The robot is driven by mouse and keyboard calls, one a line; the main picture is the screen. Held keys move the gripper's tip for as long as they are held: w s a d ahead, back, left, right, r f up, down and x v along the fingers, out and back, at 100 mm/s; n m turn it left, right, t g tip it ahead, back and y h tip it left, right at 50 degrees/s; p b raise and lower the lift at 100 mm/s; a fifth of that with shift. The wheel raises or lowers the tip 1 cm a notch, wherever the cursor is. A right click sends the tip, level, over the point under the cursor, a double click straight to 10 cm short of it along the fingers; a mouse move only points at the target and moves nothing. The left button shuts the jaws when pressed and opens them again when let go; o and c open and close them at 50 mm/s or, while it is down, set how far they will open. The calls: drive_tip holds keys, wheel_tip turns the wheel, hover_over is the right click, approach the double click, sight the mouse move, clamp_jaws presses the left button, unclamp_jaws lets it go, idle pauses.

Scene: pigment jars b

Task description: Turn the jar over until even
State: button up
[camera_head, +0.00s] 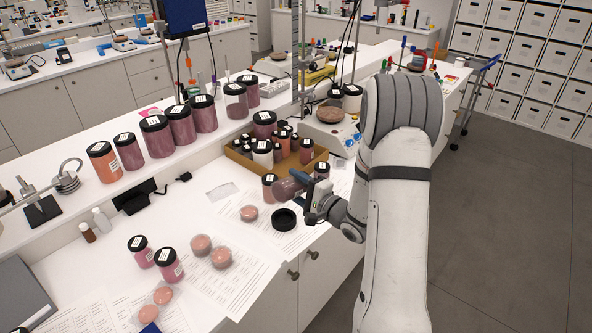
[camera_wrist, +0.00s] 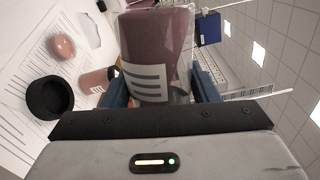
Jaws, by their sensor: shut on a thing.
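My gripper (camera_head: 312,196) is shut on a clear jar (camera_head: 287,188) of dull mauve pigment, held up over the front of the bench. In the head view the jar lies nearly on its side, pointing left. In the wrist view the jar (camera_wrist: 157,45) sits between the blue fingers of my gripper (camera_wrist: 160,88), with its white label facing the camera. A dark part shows at the top edge there, cut off. How even the colour is inside is hard to tell. A black ring-like holder (camera_head: 284,219) rests empty on the bench below; it also shows in the wrist view (camera_wrist: 50,97).
A small black-lidded jar (camera_head: 269,187) stands just left of the held jar. A cardboard tray (camera_head: 307,155) of jars is behind, beside a scale (camera_head: 331,131). Large jars (camera_head: 157,136) line the raised shelf. Pink discs (camera_head: 249,213) lie on papers at the front.

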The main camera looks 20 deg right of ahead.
drive_tip(key=m, duration=0.2)
drive_tip(key=shift+a+f+m, duration=0.1)
drive_tip(key=shift+f+m, duration=0.2)
drive_tip(key=shift+m, duration=0.1)
drive_tip(key=m, duration=0.4)
drive_tip(key=shift+s+a+f+m, duration=0.15)
drive_tip(key=shift+a+f+m, duration=0.05)
drive_tip(key=shift+f+m, duration=0.1)
